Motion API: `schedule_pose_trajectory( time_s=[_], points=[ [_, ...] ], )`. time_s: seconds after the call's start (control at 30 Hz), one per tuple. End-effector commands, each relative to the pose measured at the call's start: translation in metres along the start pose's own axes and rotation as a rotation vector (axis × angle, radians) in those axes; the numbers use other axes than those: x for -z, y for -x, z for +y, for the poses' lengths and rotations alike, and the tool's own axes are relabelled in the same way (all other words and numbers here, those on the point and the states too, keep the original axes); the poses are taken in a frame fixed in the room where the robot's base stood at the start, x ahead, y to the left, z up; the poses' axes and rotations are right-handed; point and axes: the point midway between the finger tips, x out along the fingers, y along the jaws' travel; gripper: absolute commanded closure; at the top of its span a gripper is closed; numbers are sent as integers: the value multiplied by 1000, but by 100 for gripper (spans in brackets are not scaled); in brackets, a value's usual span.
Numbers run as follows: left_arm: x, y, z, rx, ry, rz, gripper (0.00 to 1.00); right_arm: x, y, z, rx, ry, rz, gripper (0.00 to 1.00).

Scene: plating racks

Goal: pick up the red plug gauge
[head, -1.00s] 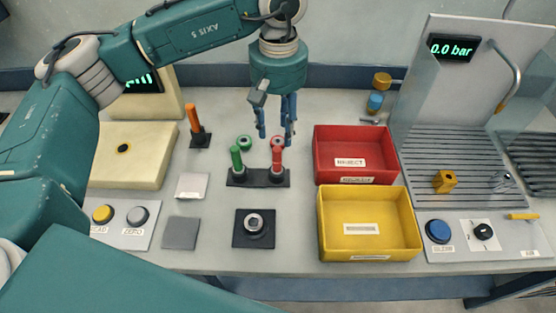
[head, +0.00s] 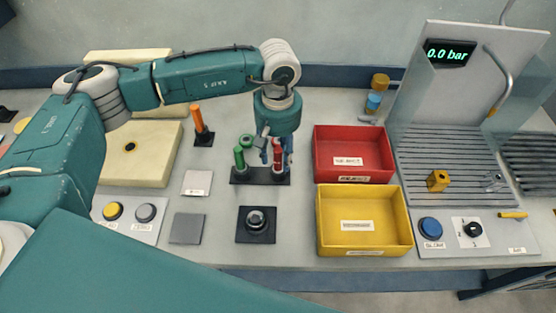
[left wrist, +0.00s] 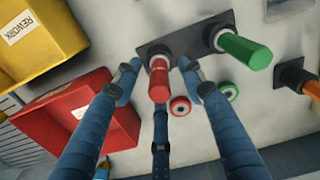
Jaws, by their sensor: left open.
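The red plug gauge (head: 277,156) stands upright in the right-hand place of a dark holder (head: 261,177). It also shows in the left wrist view (left wrist: 159,82). The green plug gauge (head: 240,159) stands beside it in the same holder. My left gripper (head: 275,155) is open and lowered at the red gauge, partly covering it in the head view. In the left wrist view its blue fingers (left wrist: 160,78) reach down on both sides of the red gauge, with a third finger below it in the picture. Contact cannot be told. My right gripper is not in view.
A red bin (head: 389,165) and a yellow bin (head: 408,225) stand right of the holder. An orange-handled gauge (head: 197,121) stands behind left. A dark square base with a ring (head: 256,225) lies in front. Red and green rings (left wrist: 180,106) lie close by.

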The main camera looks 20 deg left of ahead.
Motion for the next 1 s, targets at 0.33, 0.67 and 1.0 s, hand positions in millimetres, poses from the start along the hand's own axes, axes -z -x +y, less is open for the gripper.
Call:
schedule_pose_trajectory(
  time_s=[0.33,0.67,1.0],
  points=[
    [0,1,0,-1,0,1,100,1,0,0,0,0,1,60],
    [1,7,1,-3,0,3,100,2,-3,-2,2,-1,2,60],
    [2,63,2,-6,-1,7,100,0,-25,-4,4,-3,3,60]
  ],
)
